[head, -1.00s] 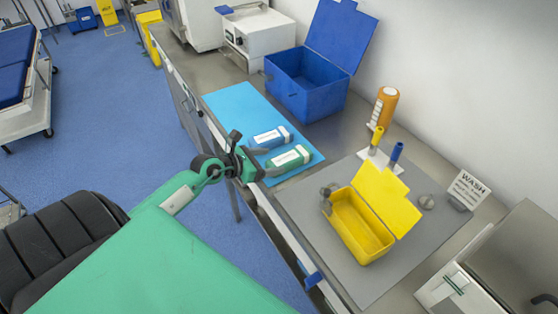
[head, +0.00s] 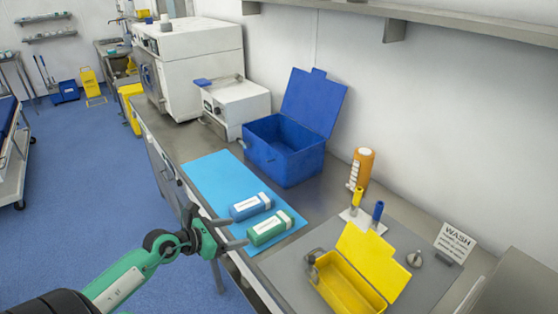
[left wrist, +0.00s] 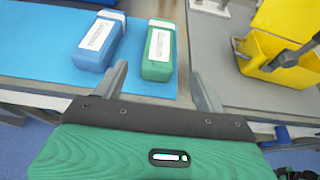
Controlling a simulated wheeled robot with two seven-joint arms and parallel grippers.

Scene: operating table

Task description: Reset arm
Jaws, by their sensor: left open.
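My left gripper (head: 236,233) is open and empty at the front edge of the counter, beside the light blue mat. In the left wrist view its two fingers (left wrist: 160,88) are spread apart, with the green bottle (left wrist: 160,56) beyond the gap. The green bottle (head: 270,228) and the blue bottle (head: 250,207) lie side by side on the light blue mat (head: 205,178), each with a white label. My right gripper is not in view.
An open blue box (head: 285,155) stands behind the mat. An open yellow box (head: 345,290) sits on the grey mat (head: 420,285) at the right. An orange bottle (head: 361,168), a stand with yellow and blue handles, and a WASH sign (head: 455,242) are near the wall. Floor (head: 85,190) at left is clear.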

